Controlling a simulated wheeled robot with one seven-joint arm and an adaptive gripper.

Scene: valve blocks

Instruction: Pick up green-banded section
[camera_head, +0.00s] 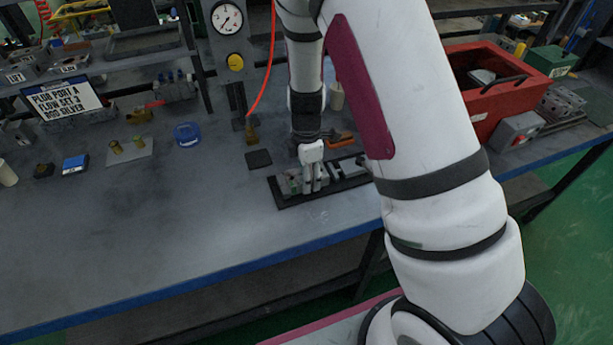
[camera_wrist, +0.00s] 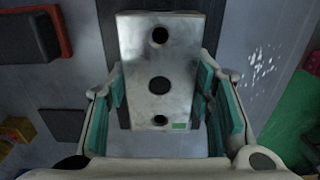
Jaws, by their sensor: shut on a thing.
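The valve section in the wrist view is a grey metal block (camera_wrist: 160,62) with dark round holes along its face and a small green mark (camera_wrist: 179,126) near its lower end. My gripper (camera_wrist: 162,105) has its teal-padded fingers on both sides of this block, shut on it. In the head view my gripper (camera_head: 313,183) points down at the left part of a dark rail (camera_head: 283,198) on the bench. The gripper hides most of the block there. Whether the block still touches the rail cannot be told.
More grey blocks (camera_head: 349,167) sit on the rail to the right. A dark square pad (camera_head: 258,159) lies behind left. A blue ring-like item (camera_head: 187,134) and a sign (camera_head: 62,99) are further left. A red toolbox (camera_head: 490,84) stands right. The bench front left is clear.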

